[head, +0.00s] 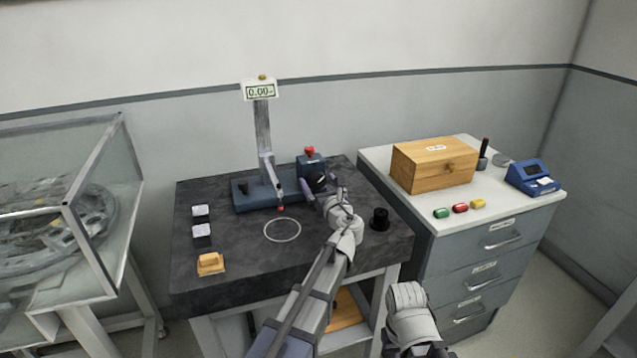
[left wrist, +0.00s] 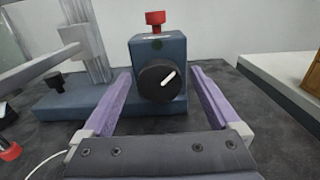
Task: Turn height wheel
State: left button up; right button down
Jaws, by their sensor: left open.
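The height wheel (left wrist: 157,81) is a black round knob with a white pointer mark, on the front of a blue block (left wrist: 172,50) with a red knob (left wrist: 155,20) on top. In the head view the wheel (head: 319,181) is partly hidden by my left gripper (head: 314,190). My left gripper (left wrist: 160,95) is open, with one purple finger on each side of the wheel. Gaps show between the fingers and the wheel in the left wrist view. The white mark points to the upper right there. The display (head: 261,91) on the gauge column reads about 0.00. My right gripper is out of view.
The gauge stands on a dark stone slab (head: 215,262). A ring outline (head: 282,230), grey blocks (head: 202,231), a wooden block (head: 210,263) and a black cylinder (head: 380,218) are on it. A cabinet (head: 520,208) with a wooden box (head: 432,165) stands at the right.

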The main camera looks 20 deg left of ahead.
pick_arm(q)
jog(key=shift+w, duration=0.1)
jog(key=shift+c, duration=0.2)
jog(key=c, duration=1.3)
